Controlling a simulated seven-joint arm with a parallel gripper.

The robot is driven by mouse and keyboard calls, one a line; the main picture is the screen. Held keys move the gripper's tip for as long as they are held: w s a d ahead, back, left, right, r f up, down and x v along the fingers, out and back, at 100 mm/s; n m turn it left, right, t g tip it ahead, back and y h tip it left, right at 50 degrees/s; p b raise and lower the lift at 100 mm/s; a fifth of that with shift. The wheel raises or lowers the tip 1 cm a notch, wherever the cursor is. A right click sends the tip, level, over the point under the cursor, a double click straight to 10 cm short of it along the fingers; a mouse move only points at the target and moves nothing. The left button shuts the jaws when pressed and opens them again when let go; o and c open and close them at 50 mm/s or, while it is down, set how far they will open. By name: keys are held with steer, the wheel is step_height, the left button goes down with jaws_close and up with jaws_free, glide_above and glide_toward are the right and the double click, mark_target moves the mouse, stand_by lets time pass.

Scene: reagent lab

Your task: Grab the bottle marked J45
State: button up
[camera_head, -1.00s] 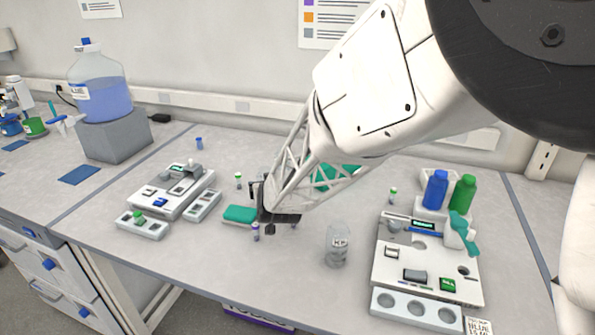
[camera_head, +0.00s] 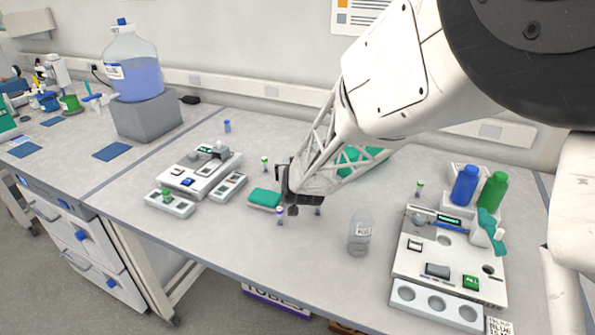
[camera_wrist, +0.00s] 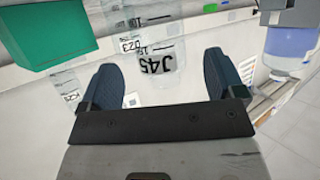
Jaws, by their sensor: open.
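In the wrist view a clear bottle labelled J45 (camera_wrist: 155,64) stands upright just ahead of my gripper (camera_wrist: 160,72), in line with the gap between the fingers. Its top is cut off by the frame edge. The two dark fingers are apart and empty. Another label, perhaps DZ3, shows just behind or beside J45. A second clear bottle, seemingly marked K25 (camera_wrist: 65,90), is at the left. In the head view my gripper (camera_head: 291,200) is low over the table, beside a small purple-capped vial (camera_head: 280,216); I cannot tell which vial there is J45.
A green block (camera_head: 264,199) lies just left of my gripper. Another purple-capped vial (camera_head: 318,210) is to the right. A clear labelled bottle (camera_head: 361,235) and a white instrument (camera_head: 450,262) stand further right. A blue-liquid carboy (camera_head: 136,80) sits at the back.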

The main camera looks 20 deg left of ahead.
steer(key=shift+x, duration=2.45)
steer(key=shift+c, duration=0.4)
steer(key=c, duration=0.9)
